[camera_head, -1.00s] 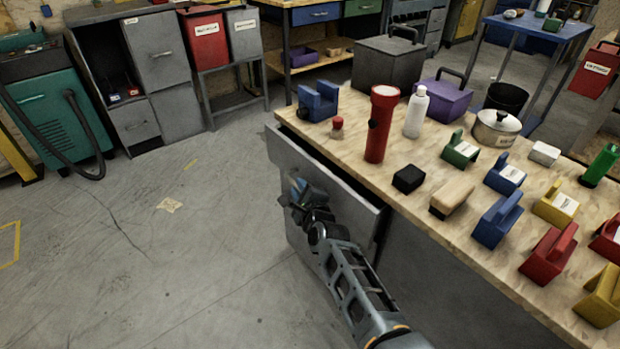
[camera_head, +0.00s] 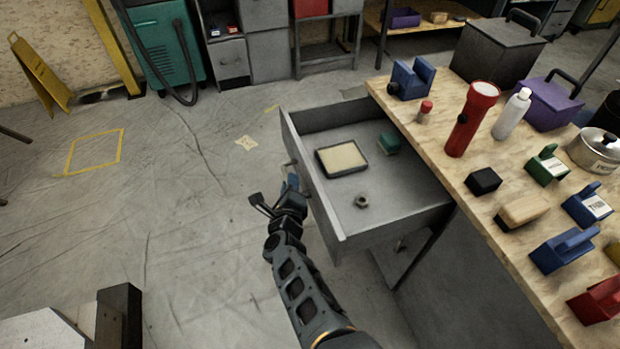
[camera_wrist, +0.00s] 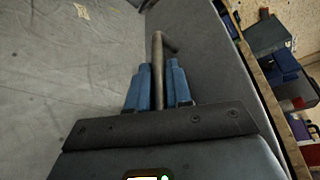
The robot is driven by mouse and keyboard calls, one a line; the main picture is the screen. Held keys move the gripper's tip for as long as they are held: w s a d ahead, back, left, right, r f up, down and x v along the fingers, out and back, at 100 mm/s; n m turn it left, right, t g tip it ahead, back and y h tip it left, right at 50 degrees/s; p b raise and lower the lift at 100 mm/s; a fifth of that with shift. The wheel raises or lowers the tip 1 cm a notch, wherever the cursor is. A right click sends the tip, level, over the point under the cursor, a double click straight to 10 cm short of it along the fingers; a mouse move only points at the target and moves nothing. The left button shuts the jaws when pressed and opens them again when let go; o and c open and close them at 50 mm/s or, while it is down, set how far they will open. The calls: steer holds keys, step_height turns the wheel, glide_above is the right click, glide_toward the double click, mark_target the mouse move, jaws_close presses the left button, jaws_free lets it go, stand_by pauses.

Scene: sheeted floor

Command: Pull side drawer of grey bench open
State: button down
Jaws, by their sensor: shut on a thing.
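The grey bench's side drawer (camera_head: 400,228) stands well open in the head view, pulled out to the left from under the wooden bench top (camera_head: 490,215). Inside it lie a framed pale block (camera_head: 341,158), a small green thing (camera_head: 389,143) and a nut-like piece (camera_head: 361,201). My gripper (camera_head: 290,186) is at the outer face of the drawer front. In the wrist view the blue fingers of my gripper (camera_wrist: 158,88) are shut on the drawer's bar handle (camera_wrist: 158,60), which passes between them. In the head view my gripper mostly hides the handle.
On the bench top stand a red flashlight (camera_head: 471,120), a white bottle (camera_head: 512,114), a black block (camera_head: 483,181) and several coloured blocks. A dark post-like thing (camera_head: 118,315) stands at lower left.

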steer(key=shift+s+a, duration=0.2)
steer(key=shift+a, duration=0.35)
steer(key=shift+s+a, duration=0.15)
steer(key=shift+a, duration=0.35)
steer(key=c, duration=1.1)
jaws_free()
steer(key=p+v, duration=0.4)
steer(key=v, duration=0.3)
steer(key=shift+s+p, duration=0.3)
steer(key=shift+s, duration=0.05)
steer(key=shift+a, duration=0.1)
